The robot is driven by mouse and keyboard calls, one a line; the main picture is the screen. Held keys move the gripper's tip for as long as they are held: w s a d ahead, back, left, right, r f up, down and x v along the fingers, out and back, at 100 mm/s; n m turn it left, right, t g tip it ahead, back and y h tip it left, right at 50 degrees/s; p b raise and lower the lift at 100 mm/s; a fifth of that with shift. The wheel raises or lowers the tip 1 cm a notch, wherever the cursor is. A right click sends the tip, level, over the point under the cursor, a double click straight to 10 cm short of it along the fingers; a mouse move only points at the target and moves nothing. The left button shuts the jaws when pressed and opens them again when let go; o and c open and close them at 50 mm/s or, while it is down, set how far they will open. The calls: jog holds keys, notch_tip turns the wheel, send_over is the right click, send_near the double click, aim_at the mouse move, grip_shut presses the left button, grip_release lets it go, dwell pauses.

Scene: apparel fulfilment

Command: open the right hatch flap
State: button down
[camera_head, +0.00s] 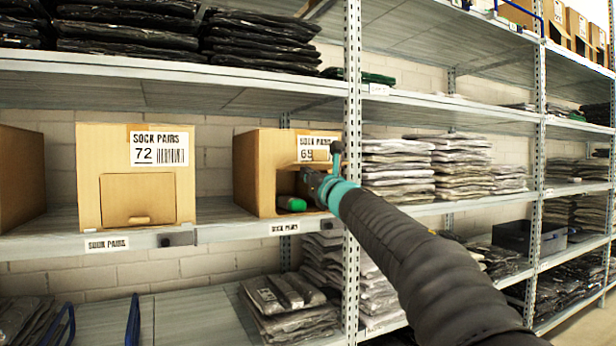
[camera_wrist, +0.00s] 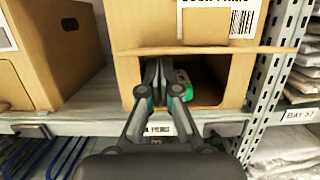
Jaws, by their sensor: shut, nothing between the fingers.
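The right carton (camera_head: 254,172), labelled SOCK PAIRS, stands on the middle shelf beside the upright post. In the wrist view the same carton (camera_wrist: 240,78) shows a dark rectangular hatch opening low in its front, with a green item (camera_wrist: 185,84) inside. A cardboard strip (camera_wrist: 210,50), seen nearly edge-on, crosses above the opening; it looks like the raised flap, but I cannot tell its exact angle. My gripper (camera_wrist: 160,66) is shut and empty, with its fingertips at the opening's upper left. In the head view my gripper (camera_head: 308,178) partly covers the carton's front.
A second carton (camera_head: 137,213), labelled 72, stands to the left with its hatch flap closed. The shelf's front edge (camera_head: 228,230) runs below both cartons. The upright post (camera_head: 352,120) is close on the right, beside my arm. Folded clothes fill the shelves beyond it.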

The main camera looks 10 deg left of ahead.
jog(key=b+v, duration=0.6)
jog(key=v, duration=0.4)
jog(key=shift+f, duration=0.25)
dwell(0.3)
